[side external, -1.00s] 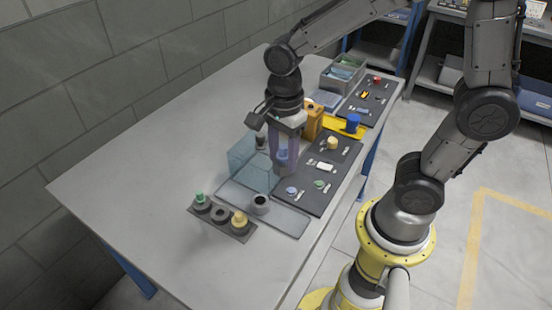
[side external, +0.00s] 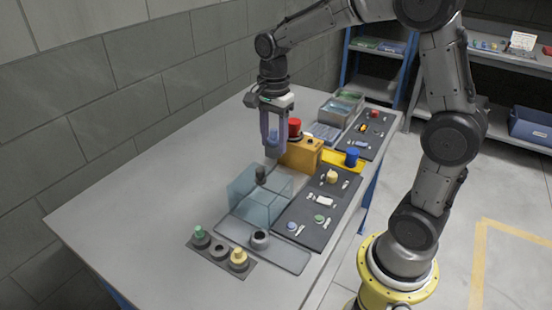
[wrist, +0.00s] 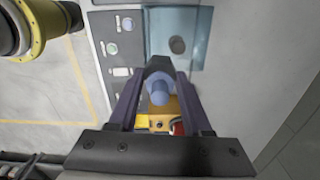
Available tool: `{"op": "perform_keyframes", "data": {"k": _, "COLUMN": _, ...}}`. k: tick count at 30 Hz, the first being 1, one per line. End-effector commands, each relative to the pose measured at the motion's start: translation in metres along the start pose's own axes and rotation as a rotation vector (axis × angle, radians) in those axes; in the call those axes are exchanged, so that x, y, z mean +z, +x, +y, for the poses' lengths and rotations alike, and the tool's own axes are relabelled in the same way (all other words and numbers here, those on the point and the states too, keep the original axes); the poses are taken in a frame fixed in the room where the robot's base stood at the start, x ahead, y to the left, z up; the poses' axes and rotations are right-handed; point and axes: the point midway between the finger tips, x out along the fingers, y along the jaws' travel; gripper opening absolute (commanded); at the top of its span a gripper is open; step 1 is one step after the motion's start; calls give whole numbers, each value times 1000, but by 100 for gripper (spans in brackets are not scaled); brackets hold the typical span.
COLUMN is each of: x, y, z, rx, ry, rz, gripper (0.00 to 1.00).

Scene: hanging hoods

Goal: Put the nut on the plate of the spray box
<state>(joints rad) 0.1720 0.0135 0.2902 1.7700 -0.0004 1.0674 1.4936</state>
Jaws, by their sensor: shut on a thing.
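My gripper (side external: 272,150) is shut on a blue-grey stepped piece (wrist: 160,88), wider at one end, held in the air behind the clear box. I cannot tell for sure that this piece is the nut. The spray box seems to be the clear bluish box (side external: 245,192) with a dark knob (side external: 260,174) on top; it also shows in the wrist view (wrist: 190,25). A flat grey plate (side external: 285,258) lies at its front. A dark grey ring-like piece (side external: 259,240) with a hole stands on the plate.
An orange box (side external: 303,154) with a red knob (side external: 294,127) stands close right of my gripper. A dark board (side external: 300,208) holds several small parts. A rack (side external: 220,262) with green and yellow pieces stands front left. The table's left side is clear.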

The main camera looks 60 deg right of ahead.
Motion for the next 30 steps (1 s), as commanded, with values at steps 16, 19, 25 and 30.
{"op": "perform_keyframes", "data": {"k": 16, "x": -98, "y": 5, "z": -40, "rx": 0, "ry": -86, "rz": 0, "gripper": 0}}
{"op": "perform_keyframes", "data": {"k": 19, "x": -108, "y": 6, "z": -42, "rx": 0, "ry": -94, "rz": 0, "gripper": 0}}
{"op": "perform_keyframes", "data": {"k": 25, "x": -106, "y": 29, "z": -42, "rx": 2, "ry": -96, "rz": -1, "gripper": 0}}
{"op": "perform_keyframes", "data": {"k": 30, "x": -106, "y": 54, "z": -41, "rx": 5, "ry": -96, "rz": -2, "gripper": 0}}
